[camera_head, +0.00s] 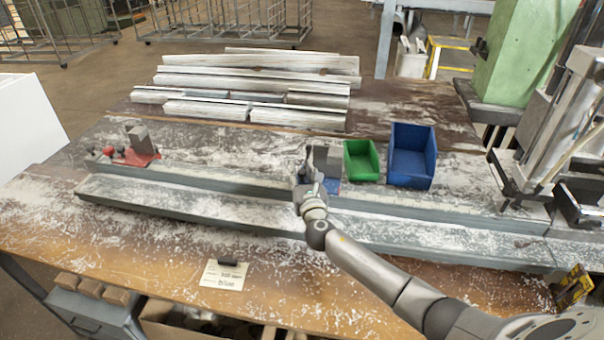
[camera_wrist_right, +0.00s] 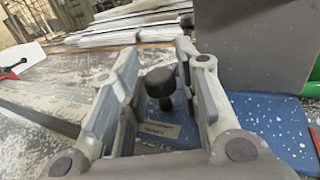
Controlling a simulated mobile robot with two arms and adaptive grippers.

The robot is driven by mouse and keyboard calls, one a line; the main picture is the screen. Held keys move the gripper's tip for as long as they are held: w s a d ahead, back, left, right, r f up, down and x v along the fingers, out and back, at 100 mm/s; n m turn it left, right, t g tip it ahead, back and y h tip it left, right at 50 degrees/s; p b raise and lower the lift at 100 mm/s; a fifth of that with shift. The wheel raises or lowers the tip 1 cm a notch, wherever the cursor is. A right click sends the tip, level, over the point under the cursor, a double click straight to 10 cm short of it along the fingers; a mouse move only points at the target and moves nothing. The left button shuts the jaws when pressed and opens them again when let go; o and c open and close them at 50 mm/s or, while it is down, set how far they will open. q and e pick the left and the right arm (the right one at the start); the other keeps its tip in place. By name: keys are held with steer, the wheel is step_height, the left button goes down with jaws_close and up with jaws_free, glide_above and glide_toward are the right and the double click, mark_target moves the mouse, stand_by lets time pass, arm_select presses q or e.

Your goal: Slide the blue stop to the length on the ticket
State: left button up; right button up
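The blue stop (camera_head: 331,187) sits on the long grey rail right of the middle, with an upright grey block (camera_head: 327,160) on it. In the right wrist view its blue plate (camera_wrist_right: 275,130) and black knob (camera_wrist_right: 160,82) show close up. My right gripper (camera_head: 306,172) is at the stop's left side and partly hides it. Its fingers (camera_wrist_right: 158,65) are open on either side of the knob, with gaps visible. The ticket (camera_head: 224,275) lies at the bench front; its lower line reads "blue", and the number above is too small to read surely. My left gripper is out of view.
A red stop (camera_head: 138,157) with a grey block sits near the rail's left end. Green (camera_head: 361,161) and blue (camera_head: 411,157) bins stand behind the rail, right of the blue stop. Profiles (camera_head: 255,81) lie at the back. The rail between the stops looks clear.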

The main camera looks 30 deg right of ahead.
mark_target(268, 178)
steer(key=shift+c, duration=1)
jaws_close()
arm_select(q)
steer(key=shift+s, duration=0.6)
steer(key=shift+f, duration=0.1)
arm_select(e)
steer(key=w+a+b, duration=0.1)
steer(key=w+a, duration=0.1)
steer(key=w+a+b, duration=0.1)
steer(key=w+a, duration=0.1)
steer(key=a, duration=0.1)
steer(key=w+a, duration=0.2)
steer(key=a, duration=0.1)
steer(key=shift+a+b, duration=0.15)
steer(key=shift+b, duration=0.25)
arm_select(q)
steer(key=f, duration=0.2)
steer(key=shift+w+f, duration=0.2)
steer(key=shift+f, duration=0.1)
arm_select(e)
steer(key=shift+r, duration=0.1)
